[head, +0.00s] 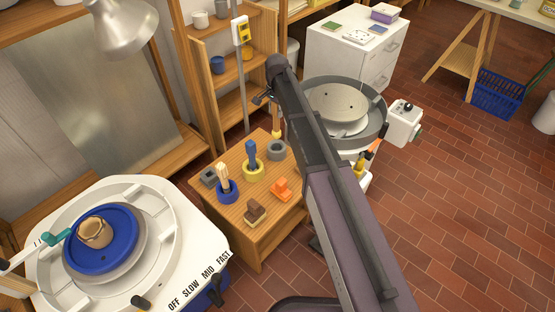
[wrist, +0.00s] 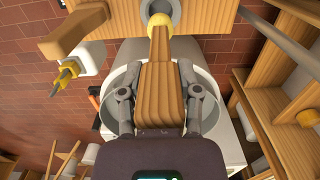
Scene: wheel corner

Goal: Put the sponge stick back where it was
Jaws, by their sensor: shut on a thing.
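The sponge stick (wrist: 158,88) has a wide wooden handle and a round yellow sponge end (wrist: 159,20). In the wrist view my gripper (wrist: 160,74) is shut on the handle, one finger on each side. The yellow end overlaps the near edge of a grey ring holder (wrist: 176,8) in the picture; I cannot tell the height gap. In the head view my gripper (head: 266,96) is partly hidden by my arm, and the stick hangs down near the grey ring (head: 277,150) at the table's back right corner.
The small wooden table (head: 262,220) also bears a blue ring (head: 228,194) and a yellow ring (head: 253,172) holding tools, another grey ring (head: 209,177), a brown block (head: 255,209) and an orange piece (head: 281,188). Pottery wheels stand left (head: 150,200) and right (head: 375,115).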

